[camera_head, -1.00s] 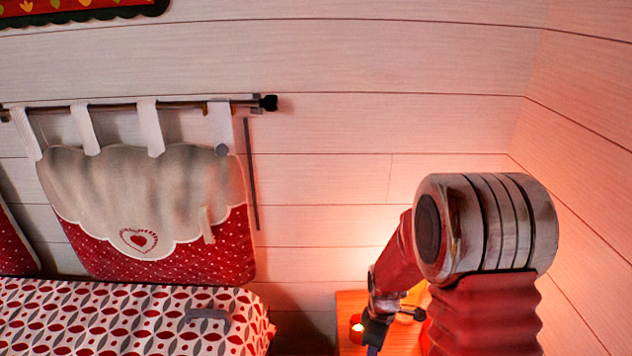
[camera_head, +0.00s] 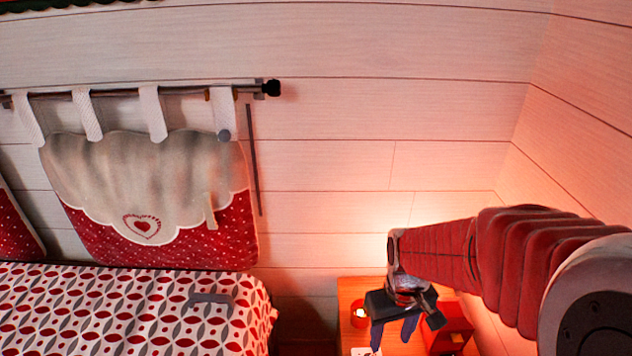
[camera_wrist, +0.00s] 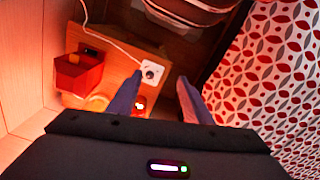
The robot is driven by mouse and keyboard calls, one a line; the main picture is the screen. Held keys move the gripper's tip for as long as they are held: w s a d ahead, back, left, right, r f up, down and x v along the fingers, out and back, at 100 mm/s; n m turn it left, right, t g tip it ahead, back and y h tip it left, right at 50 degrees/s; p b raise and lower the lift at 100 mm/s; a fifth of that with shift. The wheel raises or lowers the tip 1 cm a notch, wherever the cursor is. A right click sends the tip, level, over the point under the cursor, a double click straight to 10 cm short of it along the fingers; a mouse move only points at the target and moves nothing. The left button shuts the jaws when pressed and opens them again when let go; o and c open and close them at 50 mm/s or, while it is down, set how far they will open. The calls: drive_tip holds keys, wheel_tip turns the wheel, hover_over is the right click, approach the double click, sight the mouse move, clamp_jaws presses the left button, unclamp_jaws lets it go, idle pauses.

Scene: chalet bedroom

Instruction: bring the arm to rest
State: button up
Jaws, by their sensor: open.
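My gripper (camera_head: 394,332) is at the lower right of the head view, at the end of my red-sleeved arm. Its two blue fingers point down over the bedside table (camera_head: 350,288). In the wrist view the fingers of my gripper (camera_wrist: 157,98) are spread apart with nothing between them. The tabletop (camera_wrist: 120,45) shows beyond the fingers. The gap between the fingertips and the table cannot be told.
A lit candle (camera_head: 359,314), a red box (camera_head: 449,333) and a white item with a dark round spot (camera_wrist: 151,71) are on the table. A white cable (camera_wrist: 105,32) runs across it. The patterned bed (camera_head: 110,310) is to the left; white plank walls (camera_head: 400,110) stand behind.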

drive_tip(key=s+r+m+t, duration=0.1)
drive_tip(key=s+r, duration=0.3)
drive_tip(key=r, duration=0.4)
drive_tip(key=s+r+m+t, duration=0.1)
drive_tip(key=s+r+t, duration=0.3)
drive_tip(key=r, duration=0.5)
drive_tip(key=shift+r+m+t, duration=0.15)
drive_tip(key=shift+m+t, duration=0.15)
drive_tip(key=shift+m, duration=0.1)
drive_tip(key=shift+s, duration=0.1)
idle(0.5)
